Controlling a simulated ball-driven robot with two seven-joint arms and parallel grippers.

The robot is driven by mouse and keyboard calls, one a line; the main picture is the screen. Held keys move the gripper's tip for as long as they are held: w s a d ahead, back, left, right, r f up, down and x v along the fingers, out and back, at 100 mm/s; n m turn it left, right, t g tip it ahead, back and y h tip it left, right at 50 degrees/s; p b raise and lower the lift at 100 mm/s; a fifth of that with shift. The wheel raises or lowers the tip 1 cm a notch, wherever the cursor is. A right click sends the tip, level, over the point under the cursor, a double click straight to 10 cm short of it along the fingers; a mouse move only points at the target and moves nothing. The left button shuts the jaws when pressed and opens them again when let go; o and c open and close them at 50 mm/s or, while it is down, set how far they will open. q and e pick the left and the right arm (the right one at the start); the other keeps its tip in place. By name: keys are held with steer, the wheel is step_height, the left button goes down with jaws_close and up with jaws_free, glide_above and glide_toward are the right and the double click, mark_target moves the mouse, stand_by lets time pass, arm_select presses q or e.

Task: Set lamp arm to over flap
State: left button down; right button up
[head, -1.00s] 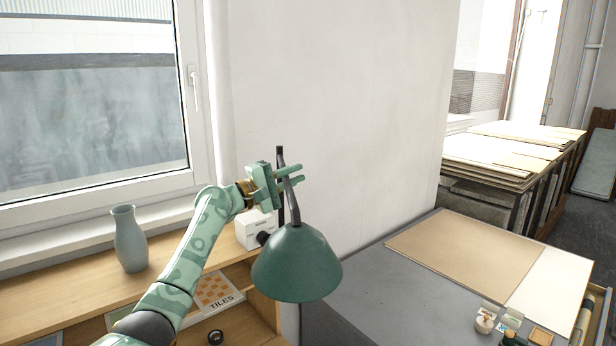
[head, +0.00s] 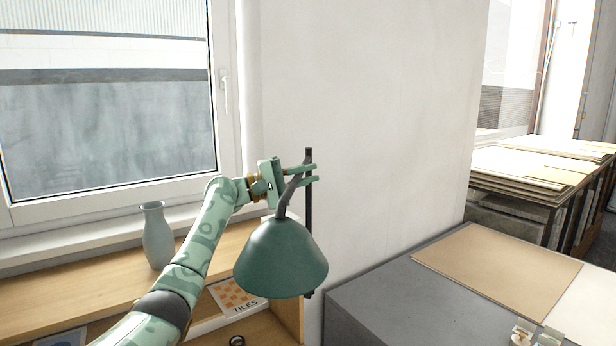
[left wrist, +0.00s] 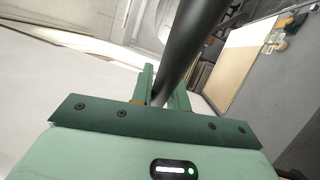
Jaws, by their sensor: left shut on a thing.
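The desk lamp has a dark green shade (head: 282,258), a dark bent lamp arm (head: 283,203) and an upright black post (head: 309,215) in front of the wall. My left gripper (head: 302,177) is shut on the lamp arm near its upper end, beside the post. In the left wrist view the lamp arm (left wrist: 190,45) runs as a dark tube between the fingers. The shade hangs left of the post, over the right end of the wooden desk (head: 208,248). I cannot tell which part of the desk is the flap. My right gripper is not in view.
A grey-blue vase (head: 158,236) stands on the wooden top below the window. A TILES booklet (head: 236,297) lies under the shade's left side. A grey table (head: 385,292) with a tan board (head: 497,264) stands at right. The wall (head: 370,110) rises close behind the lamp.

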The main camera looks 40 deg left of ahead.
arm_select(q)
steer(key=c, duration=1.4)
jaws_free()
steer(key=shift+o, duration=0.2)
steer(key=b+v, duration=0.5)
steer(key=v, duration=1.1)
steer(key=shift+a+f, duration=0.1)
steer(key=shift+f, duration=0.05)
